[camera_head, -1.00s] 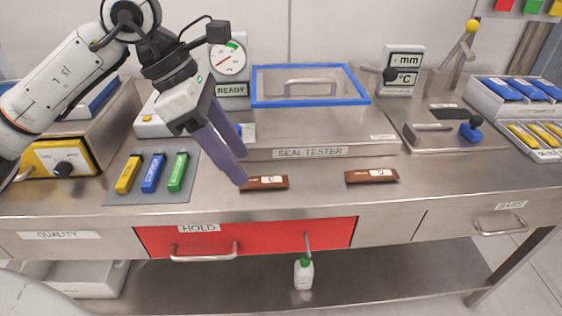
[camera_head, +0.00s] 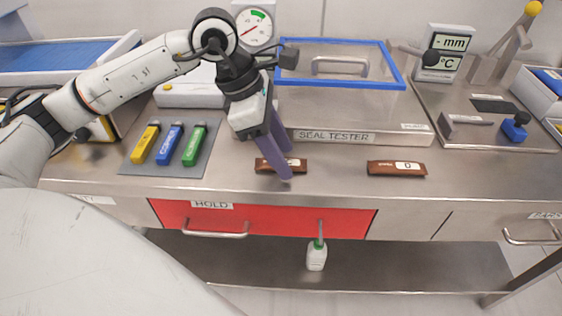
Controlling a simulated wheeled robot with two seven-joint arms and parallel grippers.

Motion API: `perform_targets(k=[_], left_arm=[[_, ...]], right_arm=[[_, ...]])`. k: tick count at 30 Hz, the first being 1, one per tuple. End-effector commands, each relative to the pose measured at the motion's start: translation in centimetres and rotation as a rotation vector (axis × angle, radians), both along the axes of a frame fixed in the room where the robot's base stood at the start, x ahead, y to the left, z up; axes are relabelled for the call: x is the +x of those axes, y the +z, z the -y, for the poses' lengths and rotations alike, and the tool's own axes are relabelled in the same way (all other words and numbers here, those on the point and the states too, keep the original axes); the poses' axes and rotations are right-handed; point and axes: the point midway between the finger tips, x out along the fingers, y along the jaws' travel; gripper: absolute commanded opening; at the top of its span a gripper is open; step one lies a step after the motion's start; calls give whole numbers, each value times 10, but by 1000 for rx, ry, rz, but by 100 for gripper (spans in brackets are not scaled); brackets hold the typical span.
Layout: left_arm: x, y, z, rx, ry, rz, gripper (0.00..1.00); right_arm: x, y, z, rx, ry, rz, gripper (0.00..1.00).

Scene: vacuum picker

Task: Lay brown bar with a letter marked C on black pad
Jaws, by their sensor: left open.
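The brown bar marked C (camera_head: 300,166) lies flat on the steel bench in front of the seal tester; its label is partly covered by a finger. My left gripper (camera_head: 289,164) is open, with its two purple fingers pointing down at the bar, one on the near side and one on the far side. I cannot tell whether they touch it. A black pad (camera_head: 494,106) lies bare on the metal plate at the right. My right gripper is not in view.
Another brown bar, marked D (camera_head: 385,168), lies to the right. Yellow, blue and green sticks lie on a grey mat (camera_head: 150,172) at the left. The seal tester (camera_head: 385,130) stands behind. A blue-knobbed device (camera_head: 515,128) sits near the pad.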

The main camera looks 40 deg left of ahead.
Motion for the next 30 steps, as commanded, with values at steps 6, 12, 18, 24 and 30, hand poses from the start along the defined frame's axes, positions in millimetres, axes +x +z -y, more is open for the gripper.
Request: perform_targets(k=[6,12,18,24,30], left_arm=[[1,-4,1,0,0,1,47],[1,-4,1,0,0,1,47],[1,-6,1,-1,1,1,47],[1,-5,1,-1,1,0,16],[1,-5,1,-1,1,1,3]], right_arm=[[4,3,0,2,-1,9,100],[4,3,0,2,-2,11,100],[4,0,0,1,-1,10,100],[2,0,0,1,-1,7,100],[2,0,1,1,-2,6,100]])
